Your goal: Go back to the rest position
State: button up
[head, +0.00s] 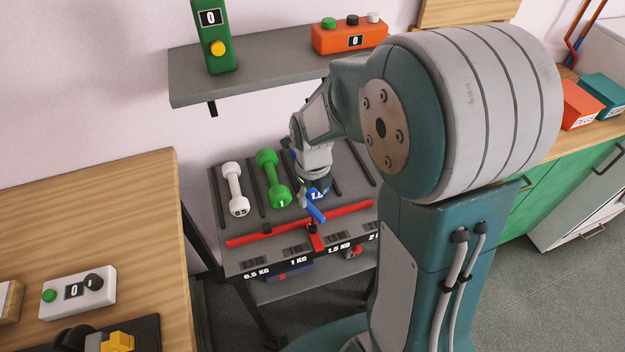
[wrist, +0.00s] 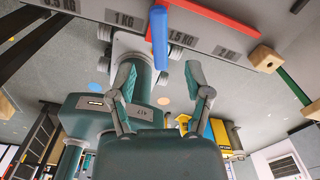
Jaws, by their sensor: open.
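My gripper (head: 309,190) is low over the weight rack (head: 247,262) in the head view. In the wrist view its two fingers (wrist: 161,82) stand apart with nothing held between them. A blue handle (wrist: 160,38) joined to a red bar (wrist: 215,17) lies just beyond the fingers, between them in the picture. The blue handle (head: 316,212) also shows below my gripper in the head view; whether they touch is unclear. A dark blue dumbbell marked 1.5 (head: 318,194) is partly hidden by my gripper.
White (head: 233,188) and green (head: 272,178) dumbbells lie on the rack. A grey shelf (head: 270,75) with two button boxes hangs above. A wooden table (head: 100,215) stands left, and a green cabinet (head: 560,190) right. Bare floor (head: 575,265) shows at right.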

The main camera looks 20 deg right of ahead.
notch_tip(320, 180, up, 6)
jog(key=shift+f, duration=0.1)
